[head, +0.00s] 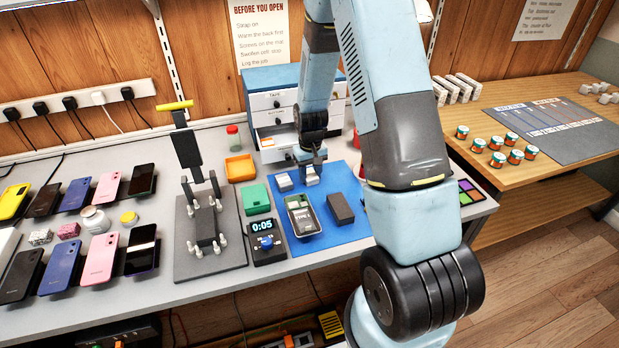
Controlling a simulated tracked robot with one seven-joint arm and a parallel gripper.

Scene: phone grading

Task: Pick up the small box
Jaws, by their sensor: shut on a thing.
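My gripper (311,164) points down over the back of the blue mat (352,226). It is shut on a small pale grey box (313,177), of which only the lower part shows below the fingers. I cannot tell whether the box touches the mat. Another small pale box (284,182) sits just left of my gripper on the same mat.
A phone-like device in a case (302,217) and a dark block (341,208) lie in front on the mat. A timer (267,240), a green box (256,199) and a clamp stand (208,262) are to the left. A drawer unit (270,100) stands behind.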

